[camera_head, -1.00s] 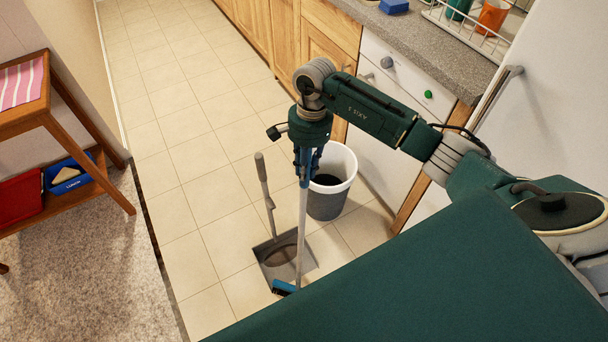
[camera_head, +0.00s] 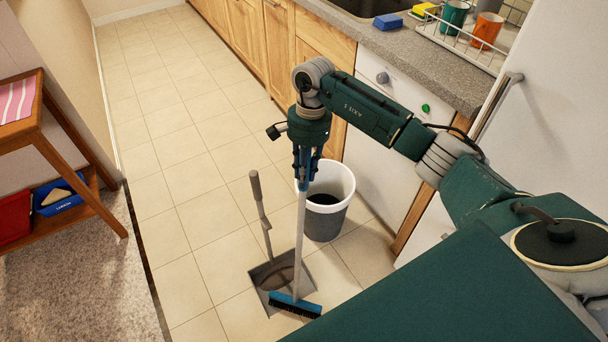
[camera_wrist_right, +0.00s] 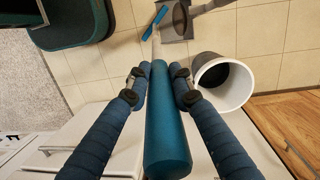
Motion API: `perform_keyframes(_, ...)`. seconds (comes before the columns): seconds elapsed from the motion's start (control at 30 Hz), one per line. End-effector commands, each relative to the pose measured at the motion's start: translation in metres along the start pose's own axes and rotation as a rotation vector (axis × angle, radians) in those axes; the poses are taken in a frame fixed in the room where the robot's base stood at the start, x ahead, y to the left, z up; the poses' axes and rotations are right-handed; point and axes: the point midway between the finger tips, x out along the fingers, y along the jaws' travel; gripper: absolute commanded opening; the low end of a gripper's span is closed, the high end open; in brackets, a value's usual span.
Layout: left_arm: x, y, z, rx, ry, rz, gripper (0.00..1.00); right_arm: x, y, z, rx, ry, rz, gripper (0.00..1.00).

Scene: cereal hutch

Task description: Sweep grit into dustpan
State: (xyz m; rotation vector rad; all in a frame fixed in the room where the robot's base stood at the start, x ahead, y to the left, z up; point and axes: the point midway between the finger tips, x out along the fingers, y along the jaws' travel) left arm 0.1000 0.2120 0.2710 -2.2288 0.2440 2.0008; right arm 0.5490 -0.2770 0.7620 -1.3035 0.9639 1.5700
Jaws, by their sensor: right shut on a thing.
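My right gripper (camera_head: 308,172) is shut around the blue grip of a broom (camera_head: 300,240); the wrist view shows both fingers (camera_wrist_right: 158,88) on either side of the grip (camera_wrist_right: 165,125). The broom stands nearly upright. Its blue head (camera_head: 294,304) with dark bristles is low at the front edge of the dustpan. The grey dustpan (camera_head: 262,273) lies on the tiles, its long handle (camera_head: 258,200) standing up. A dark brownish patch (camera_head: 277,279) shows in the pan; I cannot tell if it is grit. No separate grit is discernible on the floor. My left gripper is out of view.
A white and grey bin (camera_head: 328,215) stands right of the broom, close to the cabinets (camera_head: 282,40). A wooden side table (camera_head: 45,150) stands at the left on a speckled rug (camera_head: 85,285). The tiled floor (camera_head: 165,130) beyond the dustpan is clear. My green body covers the lower right.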

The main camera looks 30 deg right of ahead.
Motion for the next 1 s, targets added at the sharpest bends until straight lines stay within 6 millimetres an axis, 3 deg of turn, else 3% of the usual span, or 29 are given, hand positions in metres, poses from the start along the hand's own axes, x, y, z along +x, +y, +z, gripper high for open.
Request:
perform_keyframes(0.43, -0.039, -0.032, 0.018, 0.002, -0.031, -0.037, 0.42, -0.036, 0.009, 0.035, -0.003, -0.001, -0.001, 0.0)
perform_keyframes(0.7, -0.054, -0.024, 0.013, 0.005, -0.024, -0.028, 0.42, -0.052, 0.015, 0.055, -0.002, 0.0, -0.001, 0.0)
perform_keyframes(1.0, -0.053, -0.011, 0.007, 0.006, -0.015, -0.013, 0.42, -0.052, 0.015, 0.058, 0.0, -0.001, -0.001, 0.0)
